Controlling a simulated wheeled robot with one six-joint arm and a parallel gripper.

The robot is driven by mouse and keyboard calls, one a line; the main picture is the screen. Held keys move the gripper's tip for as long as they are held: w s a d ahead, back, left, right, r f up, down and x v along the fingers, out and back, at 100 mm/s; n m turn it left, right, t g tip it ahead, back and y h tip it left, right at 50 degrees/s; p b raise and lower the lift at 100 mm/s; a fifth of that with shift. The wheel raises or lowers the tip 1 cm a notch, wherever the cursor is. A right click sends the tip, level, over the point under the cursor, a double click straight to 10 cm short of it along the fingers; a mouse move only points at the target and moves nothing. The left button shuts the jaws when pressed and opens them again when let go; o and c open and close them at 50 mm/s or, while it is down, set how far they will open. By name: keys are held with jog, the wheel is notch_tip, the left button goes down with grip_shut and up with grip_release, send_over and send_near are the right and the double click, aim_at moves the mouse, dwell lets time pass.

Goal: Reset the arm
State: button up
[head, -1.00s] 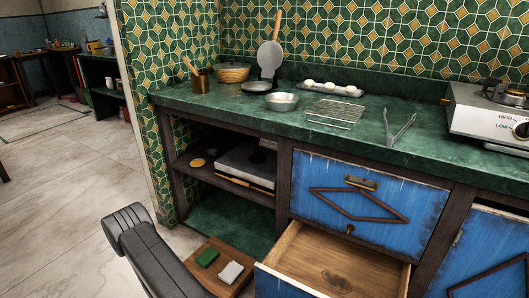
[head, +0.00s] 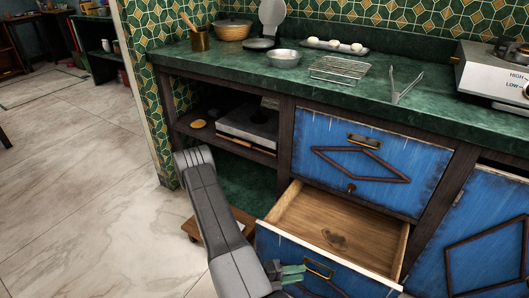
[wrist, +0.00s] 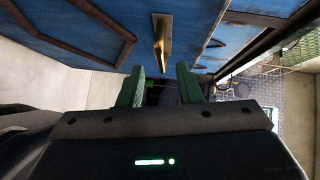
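My gripper (head: 292,275) is in front of the open lower drawer, beside the drawer's brass handle (head: 319,268). Its two green fingers stand apart in the wrist view (wrist: 161,88), with nothing visible held between them. The lower drawer (head: 335,228) is pulled out; its wooden inside looks empty apart from a dark mark on the bottom. The wrist view shows a blue panel with a brass handle (wrist: 162,40) beyond the fingers, apart from them.
The green counter (head: 420,110) holds a metal bowl (head: 284,58), a wire rack (head: 340,70), tongs (head: 402,86) and a gas hotplate (head: 490,72). A closed blue drawer (head: 372,160) sits above the open one. Free floor (head: 90,190) lies at left.

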aim_at(312, 271)
jog(key=shift+b+x, duration=0.3)
jog(key=shift+x, duration=1.1)
jog(key=shift+p+v, duration=1.4)
jog(key=shift+v, duration=4.3)
jog(key=shift+b+x, duration=1.75)
jog(key=shift+x, duration=5.3)
jog(key=shift+w, duration=0.1)
jog(key=shift+r, duration=0.15)
